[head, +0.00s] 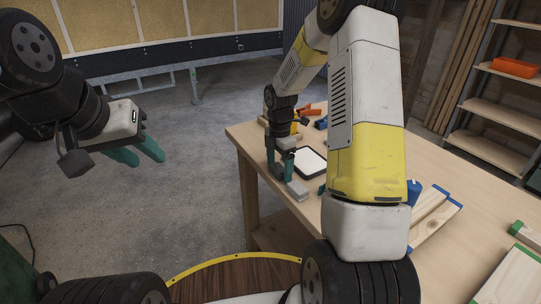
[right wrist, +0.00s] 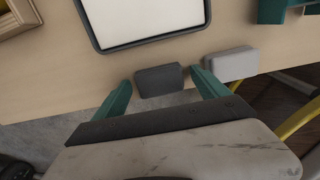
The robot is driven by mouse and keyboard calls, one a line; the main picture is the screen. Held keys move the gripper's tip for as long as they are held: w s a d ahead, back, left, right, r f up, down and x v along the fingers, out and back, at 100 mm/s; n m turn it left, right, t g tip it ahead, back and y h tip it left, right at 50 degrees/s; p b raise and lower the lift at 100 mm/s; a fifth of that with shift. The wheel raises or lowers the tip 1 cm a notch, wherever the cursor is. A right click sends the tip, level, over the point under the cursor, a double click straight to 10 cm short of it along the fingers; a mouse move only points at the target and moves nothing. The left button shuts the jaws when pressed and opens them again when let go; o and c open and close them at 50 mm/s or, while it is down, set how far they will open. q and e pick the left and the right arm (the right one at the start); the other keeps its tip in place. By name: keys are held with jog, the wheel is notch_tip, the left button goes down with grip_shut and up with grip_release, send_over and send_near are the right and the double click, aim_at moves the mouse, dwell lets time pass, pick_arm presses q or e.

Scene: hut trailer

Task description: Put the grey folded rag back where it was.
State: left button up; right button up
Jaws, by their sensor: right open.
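A dark grey flat pad (right wrist: 160,80) lies at the table's edge in the right wrist view, between the fingertips of my right gripper (right wrist: 163,88). A paler grey pad (right wrist: 232,63) lies just right of the fingers; it also shows in the head view (head: 297,190). I cannot tell for sure which pad is the grey folded rag. My right gripper (head: 279,172) points down over the table edge in the head view, fingers apart. Whether they touch the dark pad is unclear. My left gripper (head: 142,156) is open and empty over the floor, away from the table.
A dark-rimmed tray with a white inside (head: 312,161) lies beyond the pads on the wooden table (head: 260,137). Orange and yellow items stand at the table's far end. Wooden bars with blue ends (head: 436,218) lie to the right. Shelves (head: 505,118) stand behind.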

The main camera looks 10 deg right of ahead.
aim_at(279, 168)
jog(key=s+r+m+t, duration=0.1)
jog(key=s+r+m, duration=0.1)
jog(key=r, duration=0.7)
jog(key=s+r+m, duration=0.2)
jog(key=s+r, duration=0.1)
jog(key=r, duration=0.6)
jog(key=s+a+r+m+t+y, duration=0.1)
jog(key=s+r+m+t, duration=0.1)
jog(key=s+m, duration=0.6)
jog(key=s+a+r+m+t+y, duration=0.1)
jog(key=s+r+m+t, duration=0.2)
jog(key=s+m, duration=0.6)
notch_tip(279, 168, up, 3)
jog(key=shift+s+a+f, duration=0.15)
jog(key=shift+s+f, duration=0.05)
jog(key=shift+s, duration=0.95)
